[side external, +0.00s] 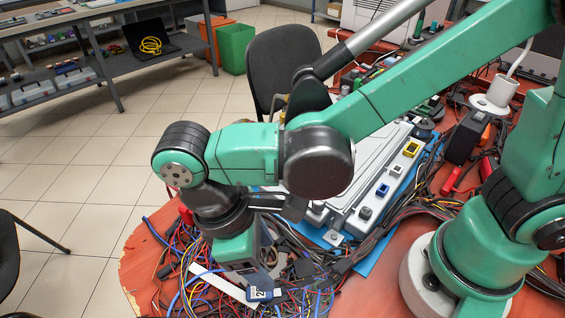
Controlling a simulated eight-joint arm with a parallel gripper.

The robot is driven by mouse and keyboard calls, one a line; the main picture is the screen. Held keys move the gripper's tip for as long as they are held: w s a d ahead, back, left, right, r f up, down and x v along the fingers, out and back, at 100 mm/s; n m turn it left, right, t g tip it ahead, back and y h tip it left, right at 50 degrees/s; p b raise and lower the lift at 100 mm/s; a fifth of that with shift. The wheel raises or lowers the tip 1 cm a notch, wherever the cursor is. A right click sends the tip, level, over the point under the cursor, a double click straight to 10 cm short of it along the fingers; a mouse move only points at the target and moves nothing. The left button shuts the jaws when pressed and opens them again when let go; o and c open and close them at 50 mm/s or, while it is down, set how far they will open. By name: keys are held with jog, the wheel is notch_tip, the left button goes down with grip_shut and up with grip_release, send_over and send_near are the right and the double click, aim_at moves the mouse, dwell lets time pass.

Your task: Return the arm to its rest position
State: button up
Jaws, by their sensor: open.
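My gripper (255,282) hangs from my green arm at the lower centre of the side external view. It points down over a tangle of cables near the table's front left part. It is open; its fingertips are small and partly lost against the dark cables. I cannot tell whether they touch anything.
The reddish table (145,262) is crowded with loose cables (300,270) in front and tools at the back. A blue mat (372,258) lies under the housing. A black chair (275,65) stands behind the table. Tiled floor is open at the left.

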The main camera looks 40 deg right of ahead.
jog(key=w+d+r+m+t+y, duration=0.1)
jog(key=w+d+r+m+t, duration=0.1)
jog(key=d, duration=0.4)
jog(key=w+d+r+m+t+y, duration=0.1)
jog(key=w+d+r+m+t, duration=0.1)
jog(key=d+m+t, duration=0.2)
jog(key=w+d+r+m+t, duration=0.2)
jog(key=d+m+t, duration=0.1)
jog(key=d, duration=0.6)
jog(key=shift+w+m+t+y, duration=0.3)
jog(key=shift+y, duration=0.1)
jog(key=shift+r, duration=0.1)
